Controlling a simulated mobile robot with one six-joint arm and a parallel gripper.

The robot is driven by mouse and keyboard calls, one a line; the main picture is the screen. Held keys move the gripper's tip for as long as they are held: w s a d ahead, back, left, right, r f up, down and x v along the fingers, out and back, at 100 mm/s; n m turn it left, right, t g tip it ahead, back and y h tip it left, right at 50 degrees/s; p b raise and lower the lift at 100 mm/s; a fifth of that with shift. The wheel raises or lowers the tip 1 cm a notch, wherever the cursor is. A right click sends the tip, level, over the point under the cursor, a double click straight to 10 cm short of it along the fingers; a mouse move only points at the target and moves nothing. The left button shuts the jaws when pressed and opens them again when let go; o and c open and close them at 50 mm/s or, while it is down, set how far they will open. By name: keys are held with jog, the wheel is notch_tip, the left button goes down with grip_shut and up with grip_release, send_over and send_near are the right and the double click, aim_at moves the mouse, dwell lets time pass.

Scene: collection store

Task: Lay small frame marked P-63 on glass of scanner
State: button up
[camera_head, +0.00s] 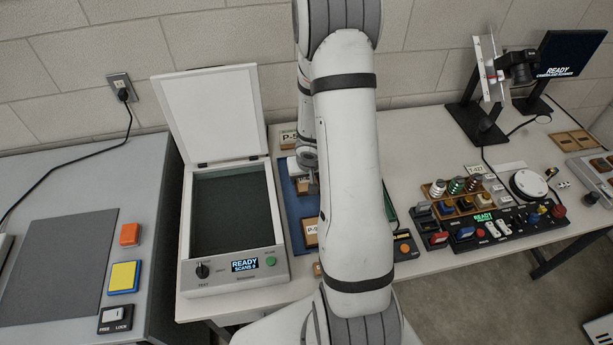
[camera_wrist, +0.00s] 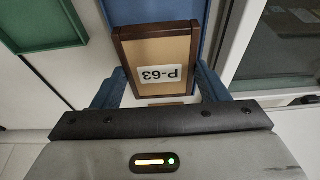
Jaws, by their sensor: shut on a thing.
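The small frame marked P-63 (camera_wrist: 158,48) has a dark wooden border, a tan face and a white label, which appears upside down in the wrist view. My gripper (camera_wrist: 160,86) is shut on it, with a blue finger on each side. In the head view, my arm mostly hides the gripper over the blue tray (camera_head: 291,202), and I cannot make out P-63 there. The scanner (camera_head: 188,235) stands left of the tray with its white lid (camera_head: 212,115) raised. Its dark glass (camera_head: 232,212) is bare. Part of the scanner shows at the right of the wrist view (camera_wrist: 244,65).
Other small frames stand by the tray, one labelled P-5-something (camera_head: 289,138) behind and one P-9-something (camera_head: 310,232) in front. A control panel (camera_head: 500,228) and a camera stand (camera_head: 478,120) are to the right. A grey bench (camera_head: 150,200) adjoins on the left.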

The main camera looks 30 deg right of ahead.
jog(key=shift+r+p, duration=0.45)
jog(key=shift+r, duration=0.35)
jog(key=w+a+n+b, duration=0.1)
jog(key=a, duration=0.3)
jog(key=w+a+n, duration=0.1)
jog(key=a, duration=0.4)
jog(key=w+a+y+b, duration=0.1)
jog(key=a, duration=0.4)
jog(key=shift+a+f+n+b, duration=0.1)
jog(key=shift+a+n+b, duration=0.1)
jog(key=shift+n+b, duration=0.2)
jog(key=w+a+r+m+b, duration=0.2)
jog(key=a+r+m, duration=0.15)
jog(key=a, duration=0.55)
jog(key=h+b, duration=0.1)
send_over(231, 206)
jog(key=s, duration=0.1)
jog(key=shift+n, duration=0.35)
notch_tip(231, 206, down, 6)
jog(key=shift+a+r, duration=0.1)
jog(key=shift+r, duration=0.15)
jog(key=shift+f+b, duration=0.65)
jog(key=shift+f, duration=1.2)
jog(key=shift+f, duration=0.1)
jog(key=shift+f+b, duration=0.15)
jog(key=shift+b, duration=0.15)
jog(key=o, duration=1)
